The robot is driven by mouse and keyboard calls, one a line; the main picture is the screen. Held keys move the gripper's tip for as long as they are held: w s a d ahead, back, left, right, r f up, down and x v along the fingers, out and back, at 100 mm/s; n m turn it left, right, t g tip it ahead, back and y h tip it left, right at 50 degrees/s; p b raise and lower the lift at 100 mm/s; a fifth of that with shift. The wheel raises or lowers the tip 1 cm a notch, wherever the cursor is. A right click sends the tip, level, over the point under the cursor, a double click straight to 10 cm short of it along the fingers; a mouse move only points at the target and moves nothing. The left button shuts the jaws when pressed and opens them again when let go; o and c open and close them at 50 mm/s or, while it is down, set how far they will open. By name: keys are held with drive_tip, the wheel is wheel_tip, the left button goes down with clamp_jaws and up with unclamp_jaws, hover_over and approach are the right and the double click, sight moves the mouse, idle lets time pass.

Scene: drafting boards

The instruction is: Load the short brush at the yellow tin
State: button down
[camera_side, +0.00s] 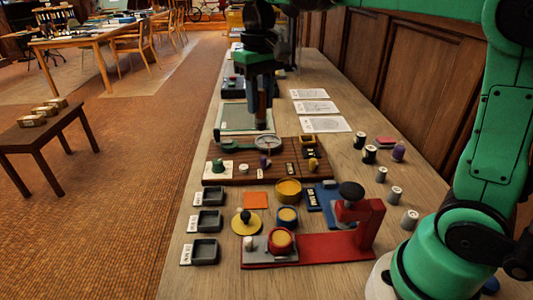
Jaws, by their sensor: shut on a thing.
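My gripper (261,112) points down over the far part of the bench, beyond the brown wooden board (228,178). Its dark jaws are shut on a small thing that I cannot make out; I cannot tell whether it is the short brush. A round yellow tin (288,189) stands on the bench nearer the camera, well apart from my gripper. Just in front of it is a blue tin (287,216) with a yellowish top, and a red tin (281,241) with a yellowish top stands on a grey plate. No short brush is clearly seen lying on the bench.
A red press-like stand (359,222) with a black knob is right of the tins. Several dark trays (205,250) line the left edge. Several spools (369,154) and white sheets (314,108) lie on the right. A round dial (268,142) stands at the board's back.

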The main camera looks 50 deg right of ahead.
drive_tip(key=shift+s+d+f, duration=0.7)
drive_tip(key=shift+f, duration=1.65)
drive_tip(key=shift+s+d+f, duration=0.65)
drive_tip(key=shift+d+f, duration=0.05)
drive_tip(key=shift+f, duration=1.7)
drive_tip(key=shift+s+d+f, duration=0.7)
drive_tip(key=shift+f, duration=1.65)
drive_tip(key=shift+f, duration=0.6)
wheel_tip(320, 180, up, 7)
drive_tip(key=shift+w, duration=0.1)
